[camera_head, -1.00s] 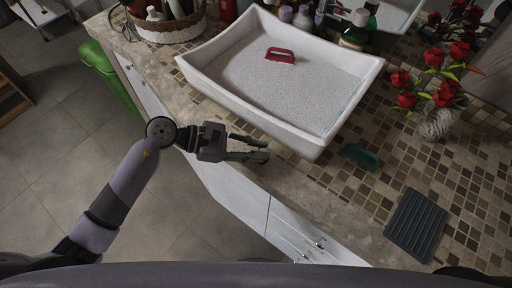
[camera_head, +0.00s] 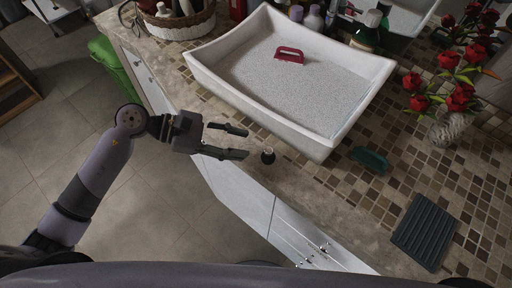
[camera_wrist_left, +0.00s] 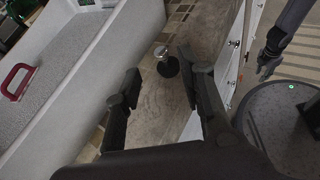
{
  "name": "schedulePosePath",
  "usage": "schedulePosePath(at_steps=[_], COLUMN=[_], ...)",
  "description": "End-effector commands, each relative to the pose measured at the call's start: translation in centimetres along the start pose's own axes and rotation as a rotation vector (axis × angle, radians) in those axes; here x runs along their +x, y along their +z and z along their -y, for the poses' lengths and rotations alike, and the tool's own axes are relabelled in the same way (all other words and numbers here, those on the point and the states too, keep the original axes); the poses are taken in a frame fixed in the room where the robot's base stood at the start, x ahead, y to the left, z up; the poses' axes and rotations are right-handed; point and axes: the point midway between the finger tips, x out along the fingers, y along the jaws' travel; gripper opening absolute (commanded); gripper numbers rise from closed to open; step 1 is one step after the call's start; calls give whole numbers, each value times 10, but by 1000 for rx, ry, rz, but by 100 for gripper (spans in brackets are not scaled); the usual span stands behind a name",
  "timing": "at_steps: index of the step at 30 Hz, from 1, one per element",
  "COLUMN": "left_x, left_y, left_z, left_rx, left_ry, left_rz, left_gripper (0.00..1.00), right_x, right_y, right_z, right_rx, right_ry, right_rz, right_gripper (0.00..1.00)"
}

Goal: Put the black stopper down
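The small black stopper (camera_head: 268,156) stands on the stone counter near its front edge, with a pale, shiny knob on top. It also shows in the left wrist view (camera_wrist_left: 170,67), just beyond my fingertips. My left gripper (camera_head: 246,143) is open and empty, with its fingers pointing at the stopper and a small gap between. My right gripper (camera_wrist_left: 268,66) shows at the upper right of the left wrist view; whether it is open or shut is unclear.
A white basin (camera_head: 318,140) with a red-handled tool (camera_head: 289,54) inside stands behind the stopper. A green object (camera_head: 370,159) and a dark ribbed mat (camera_head: 425,231) lie to the right. A vase of red flowers (camera_head: 447,132) and bottles stand further back.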

Motion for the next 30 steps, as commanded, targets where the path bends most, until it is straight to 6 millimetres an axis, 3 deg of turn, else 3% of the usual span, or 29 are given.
schedulePosePath(at_steps=[4, 10, 30], left_x=[-29, -50, -53], left_y=[-4, -2, 0], left_z=[0, 1, 0], left_rx=[1, -1, -1], left_ry=[1, -1, -1], left_rz=[-4, -1, 1], left_gripper=[36, 36, 36], right_x=[12, 16, 16], right_y=[1, 2, 2], right_z=[0, 0, -4], right_rx=[0, 0, 0], right_ry=[0, 0, 5], right_rz=[0, 0, 1], right_gripper=[29, 29, 29])
